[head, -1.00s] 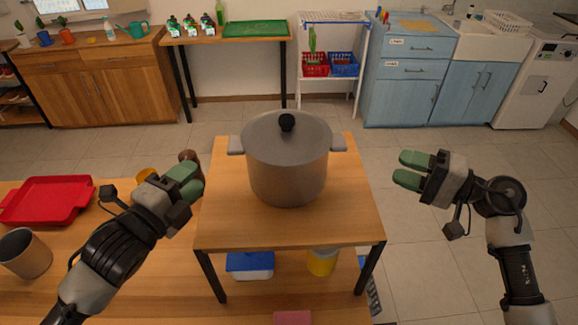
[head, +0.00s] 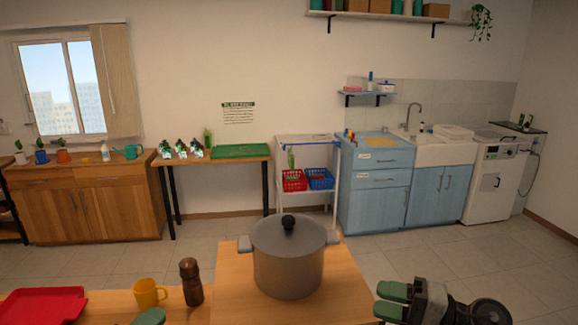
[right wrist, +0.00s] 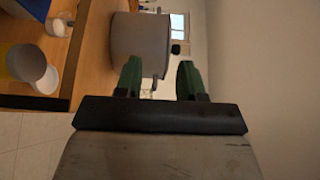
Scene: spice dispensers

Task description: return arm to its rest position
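My right gripper (head: 386,301) is at the bottom right of the head view, right of the small wooden table. Its green fingers are apart with nothing between them; the right wrist view (right wrist: 157,80) also shows the gap. My left gripper (head: 150,317) shows only a green fingertip at the bottom edge, so its opening is hidden. A dark brown mill (head: 190,282) stands upright on the wooden surface beyond that fingertip, apart from it in the picture. A grey lidded pot (head: 288,265) stands on the small table (head: 235,295), apart from my right gripper.
A yellow mug (head: 149,294) and a red tray (head: 42,306) are at the lower left. The right wrist view shows the pot (right wrist: 140,45) and a yellow container (right wrist: 22,62). Counters and a blue cabinet (head: 375,195) line the back wall. Floor (head: 450,262) right of the table is clear.

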